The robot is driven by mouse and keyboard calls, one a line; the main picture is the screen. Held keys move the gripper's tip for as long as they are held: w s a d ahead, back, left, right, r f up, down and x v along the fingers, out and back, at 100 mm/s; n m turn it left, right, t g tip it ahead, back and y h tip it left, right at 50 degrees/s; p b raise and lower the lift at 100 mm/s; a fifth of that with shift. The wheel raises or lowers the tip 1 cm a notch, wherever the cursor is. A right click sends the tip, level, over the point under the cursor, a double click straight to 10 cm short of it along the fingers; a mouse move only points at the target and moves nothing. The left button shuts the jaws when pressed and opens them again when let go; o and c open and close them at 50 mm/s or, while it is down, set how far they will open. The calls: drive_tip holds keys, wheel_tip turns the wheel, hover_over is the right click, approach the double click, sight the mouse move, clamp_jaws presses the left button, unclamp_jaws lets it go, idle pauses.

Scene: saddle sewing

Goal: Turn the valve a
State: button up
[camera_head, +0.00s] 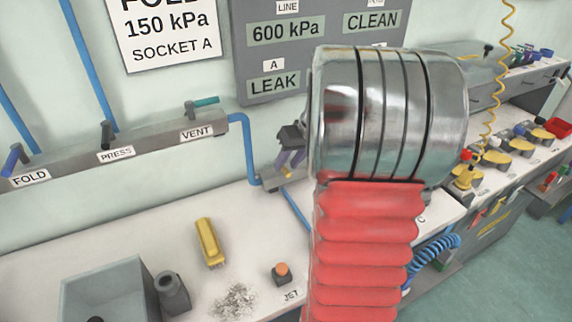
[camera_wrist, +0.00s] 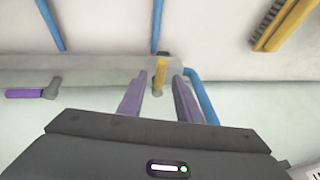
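A valve with a yellow handle (camera_wrist: 161,72) on a grey body stands in the middle of the wrist view. In the head view the yellow handle (camera_head: 287,172) shows small on a grey block behind my arm; no label on it is readable. My gripper (camera_wrist: 160,82) is open, with one purple finger on each side of the handle and a visible gap to each. In the head view my gripper (camera_head: 289,160) is partly hidden by my arm. A second valve with a purple handle (camera_wrist: 32,93) lies at the left of the wrist view.
A wall rail (camera_head: 150,137) carries valves marked FOLD, PRESS and VENT. A gauge panel (camera_head: 265,55) reads A LEAK. My arm hides the bench's middle.

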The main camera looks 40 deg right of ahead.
drive_tip(key=shift+w+f, duration=0.2)
drive_tip(key=shift+f, duration=0.25)
clamp_jaws()
drive_tip(key=shift+a, duration=0.15)
idle(0.3)
